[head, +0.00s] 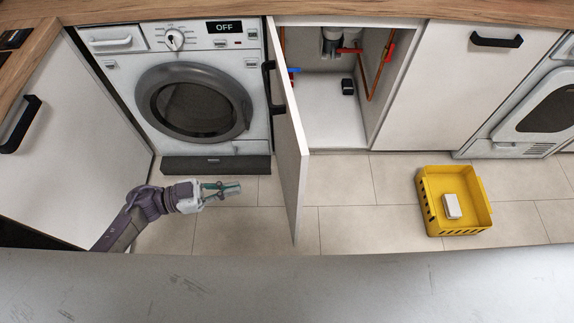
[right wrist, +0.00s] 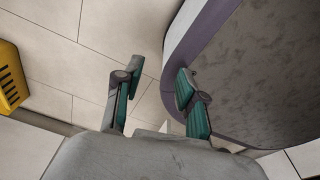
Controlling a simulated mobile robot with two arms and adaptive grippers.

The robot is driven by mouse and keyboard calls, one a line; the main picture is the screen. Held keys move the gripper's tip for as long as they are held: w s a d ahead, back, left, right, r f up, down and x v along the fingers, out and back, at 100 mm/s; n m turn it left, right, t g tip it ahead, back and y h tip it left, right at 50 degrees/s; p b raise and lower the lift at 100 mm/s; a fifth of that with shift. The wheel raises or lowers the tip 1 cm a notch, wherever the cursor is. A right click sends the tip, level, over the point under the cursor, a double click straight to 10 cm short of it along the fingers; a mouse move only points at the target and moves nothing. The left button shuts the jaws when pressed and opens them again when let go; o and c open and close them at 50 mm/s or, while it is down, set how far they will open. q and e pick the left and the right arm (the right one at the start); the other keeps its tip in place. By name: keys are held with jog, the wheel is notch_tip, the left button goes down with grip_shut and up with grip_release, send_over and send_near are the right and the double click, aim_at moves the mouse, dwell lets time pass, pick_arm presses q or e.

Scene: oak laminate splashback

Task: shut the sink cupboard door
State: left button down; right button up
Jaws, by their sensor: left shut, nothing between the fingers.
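The sink cupboard door (head: 293,150) is white and stands wide open, jutting out from the cabinet front. Its black handle (head: 271,87) is on the side facing the washing machine. The sink cupboard (head: 330,115) shows its inside, with pipes, valves and a small black item on its floor. My left gripper (head: 232,188) is shut and empty, low in front of the washing machine. It points right towards the door's outer face, with a gap between. My right gripper (right wrist: 158,82) shows in the right wrist view, open and empty above the floor tiles; the head view does not show it.
A yellow crate (head: 432,212) holding a white block (head: 452,206) is on the floor to the right. The washing machine (head: 195,95) is left of the door. Another white cupboard front (head: 21,170) with a black handle is at far left. Floor between door and crate is clear.

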pick_arm(q)
jog(key=b, duration=0.2)
send_near(297, 180)
jog(key=d, duration=0.3)
jog(key=w+d, duration=0.1)
jog(key=d, duration=0.3)
jog(key=shift+w+d+r, duration=0.1)
jog(key=shift+w+d, duration=0.05)
jog(key=shift+w, duration=0.05)
pick_arm(e)
jog(key=shift+s+d+f+g, duration=0.2)
jog(key=shift+s+f+g, duration=0.1)
jog(key=shift+s+f, duration=0.6)
jog(key=shift+r, duration=0.1)
